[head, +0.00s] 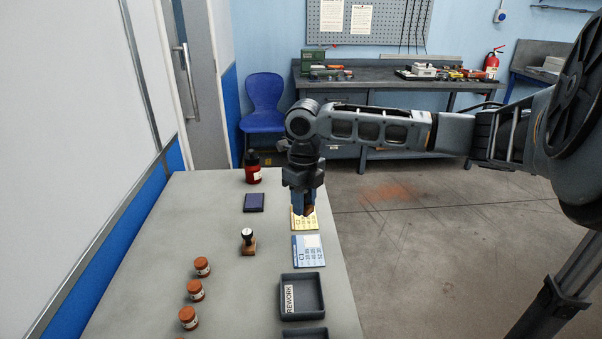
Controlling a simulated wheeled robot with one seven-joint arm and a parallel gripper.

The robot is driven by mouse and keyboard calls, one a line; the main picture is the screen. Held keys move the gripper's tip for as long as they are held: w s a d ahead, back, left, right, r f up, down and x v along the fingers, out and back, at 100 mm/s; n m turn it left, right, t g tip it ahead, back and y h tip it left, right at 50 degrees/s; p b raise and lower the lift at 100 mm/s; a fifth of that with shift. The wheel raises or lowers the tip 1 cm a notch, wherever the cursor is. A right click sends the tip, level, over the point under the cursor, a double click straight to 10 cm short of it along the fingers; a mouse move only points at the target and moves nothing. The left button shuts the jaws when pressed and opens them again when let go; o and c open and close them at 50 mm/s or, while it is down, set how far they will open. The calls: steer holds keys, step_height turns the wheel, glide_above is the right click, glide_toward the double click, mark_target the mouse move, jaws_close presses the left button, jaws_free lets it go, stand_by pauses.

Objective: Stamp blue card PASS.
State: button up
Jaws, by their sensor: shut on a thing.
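The blue card (308,251) lies flat near the table's right edge, with a pale panel and printed marks. A yellow card (298,223) lies just beyond it, partly covered by my gripper. My gripper (308,203) points down over the yellow card and is shut on a small brown-bottomed object (309,211), which looks like a stamp. Its label is hidden, and I cannot tell whether it touches the card. A dark ink pad (254,202) lies farther back.
A dark tray labelled REWORK (303,296) sits in front of the blue card, with another tray edge (305,333) nearer. Several brown jars (195,290) line the left. A red bottle (253,168) stands at the far end. The table's middle is mostly clear.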

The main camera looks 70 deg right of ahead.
mark_target(312, 241)
steer(key=shift+s+a+f+b, duration=0.25)
steer(key=shift+s+f+b, duration=0.35)
steer(key=shift+f, duration=0.6)
steer(key=shift+s+a+f+b, duration=0.25)
steer(key=shift+f+b, duration=0.6)
steer(key=shift+f, duration=0.35)
steer(key=shift+s+a+f+b, duration=0.25)
steer(key=shift+s+f+b, duration=0.35)
steer(key=shift+f, duration=0.6)
steer(key=shift+w+f+b, duration=0.1)
steer(key=shift+f+b, duration=0.4)
steer(key=shift+f, duration=0.1)
steer(key=shift+r, duration=0.1)
step_height(312, 241, up, 7)
steer(key=p, duration=0.5)
stand_by(0.5)
